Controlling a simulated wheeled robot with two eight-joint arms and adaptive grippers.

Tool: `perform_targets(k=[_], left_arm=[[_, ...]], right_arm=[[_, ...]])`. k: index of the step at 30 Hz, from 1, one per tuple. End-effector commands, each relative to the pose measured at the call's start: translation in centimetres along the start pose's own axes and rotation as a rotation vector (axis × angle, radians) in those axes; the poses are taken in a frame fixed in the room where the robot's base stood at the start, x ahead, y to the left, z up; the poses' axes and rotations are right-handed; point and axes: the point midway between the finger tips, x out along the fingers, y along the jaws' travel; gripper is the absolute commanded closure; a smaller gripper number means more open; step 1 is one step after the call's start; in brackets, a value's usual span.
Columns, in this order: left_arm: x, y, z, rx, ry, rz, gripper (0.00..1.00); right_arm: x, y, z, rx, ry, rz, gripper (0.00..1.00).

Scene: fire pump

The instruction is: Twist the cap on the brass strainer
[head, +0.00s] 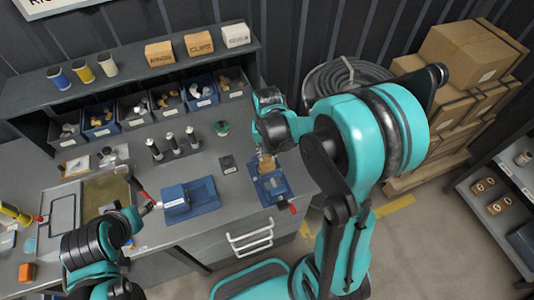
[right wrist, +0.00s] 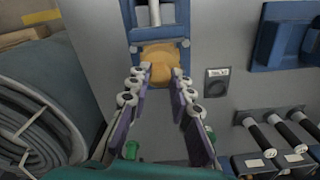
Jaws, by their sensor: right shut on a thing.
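The brass strainer (head: 266,161) sits in a blue vise (head: 270,188) near the bench's right end. In the right wrist view the strainer (right wrist: 158,52) is a yellow-brass body with a rounded cap (right wrist: 166,74) facing my gripper. My right gripper (right wrist: 163,82) has its fingertips on both sides of the cap and is shut on it. In the head view my right gripper (head: 265,148) is mostly hidden by its own arm. My left gripper (head: 146,206) is over the bench at the left, beside a blue block; its fingers are too small to judge.
The blue block (head: 175,197) rests on a blue base. Several black-handled tools stand in a rack (head: 178,150). A dark labelled plate (head: 228,165) lies left of the vise. A coiled hose (head: 345,75) and cardboard boxes (head: 465,50) stand right.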

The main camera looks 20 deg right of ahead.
Motion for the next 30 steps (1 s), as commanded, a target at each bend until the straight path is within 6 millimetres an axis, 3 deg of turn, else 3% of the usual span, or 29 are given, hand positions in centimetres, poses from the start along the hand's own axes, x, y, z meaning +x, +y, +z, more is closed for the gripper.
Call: perform_targets(k=[5, 13, 25, 30], left_arm=[[0.2, 0.0, 0.1, 0.0, 0.0, 0.0, 0.55], [0.7, 0.0, 0.5, 0.0, 0.0, 0.0, 0.55], [0.8, 0.0, 0.5, 0.0, 0.0, 0.0, 0.55], [1.2, 0.0, 0.8, 0.0, 0.0, 0.0, 0.55]], right_arm=[[0.0, 0.0, 0.0, 0.071, 0.001, 0.0, 1.0], [0.1, 0.0, 0.0, 0.416, 0.001, 0.002, 1.0], [0.1, -0.1, 0.0, 0.49, 0.002, 0.003, 1.0], [0.2, -0.1, -0.1, 0.727, 0.002, 0.004, 1.0]])
